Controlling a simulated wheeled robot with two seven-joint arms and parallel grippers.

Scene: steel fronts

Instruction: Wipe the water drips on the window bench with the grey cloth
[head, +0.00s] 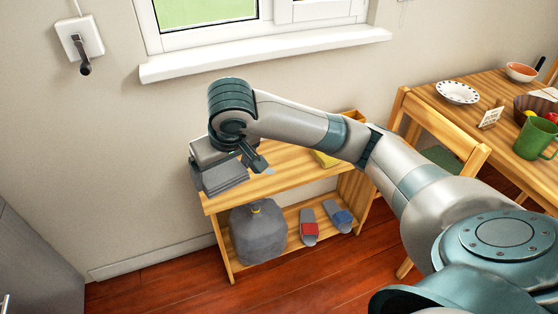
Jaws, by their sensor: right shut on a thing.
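The wooden window bench (284,183) stands against the wall below the window. My right arm reaches in from the right, and its right gripper (246,166) is low over the left end of the bench top. I cannot tell whether the cloth touches the top. I make out no water drips; my arm hides part of the bench top. My left gripper is not in view.
A yellow thing (325,159) lies on the bench's right part. A grey bag (258,233) and slippers (309,227) sit on the lower shelf. A chair (440,127) and a table with dishes (458,92) stand at the right. The window sill (265,55) juts out above.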

